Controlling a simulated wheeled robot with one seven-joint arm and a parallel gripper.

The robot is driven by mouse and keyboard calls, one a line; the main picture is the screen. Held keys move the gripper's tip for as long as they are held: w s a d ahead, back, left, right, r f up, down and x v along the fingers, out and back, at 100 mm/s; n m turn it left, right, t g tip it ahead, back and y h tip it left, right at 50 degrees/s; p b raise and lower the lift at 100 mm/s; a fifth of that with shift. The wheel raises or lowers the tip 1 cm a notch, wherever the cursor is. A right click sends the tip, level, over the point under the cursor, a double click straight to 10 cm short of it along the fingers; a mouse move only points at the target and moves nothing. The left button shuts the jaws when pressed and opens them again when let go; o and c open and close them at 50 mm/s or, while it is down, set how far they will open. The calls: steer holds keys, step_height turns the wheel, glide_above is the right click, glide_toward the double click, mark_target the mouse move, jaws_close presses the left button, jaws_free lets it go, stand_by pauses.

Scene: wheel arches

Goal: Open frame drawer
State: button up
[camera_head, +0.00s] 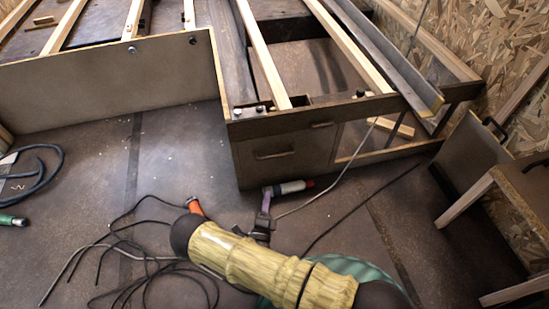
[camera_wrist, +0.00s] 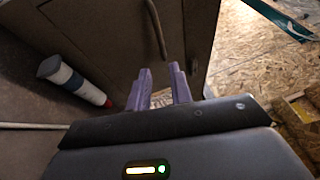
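The brown frame drawer (camera_head: 270,172) is closed in the low wooden frame, with a bar handle (camera_head: 275,155) on its front. In the wrist view a curved handle (camera_wrist: 157,35) stands on a brown front panel (camera_wrist: 110,35). My gripper (camera_head: 264,208) is low in front of the drawer, below the handle, and apart from it. In the wrist view the two purple fingers of my gripper (camera_wrist: 160,88) stand apart with nothing between them, and the handle is ahead of them.
Cables (camera_head: 150,260) lie on the floor at left. A wooden table (camera_head: 500,195) stands at right. Floor left of the drawer is mostly clear.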

mark_target(274, 156)
steer(key=b+x, duration=0.8)
steer(key=x, duration=0.9)
steer(key=shift+w, duration=0.25)
jaws_close()
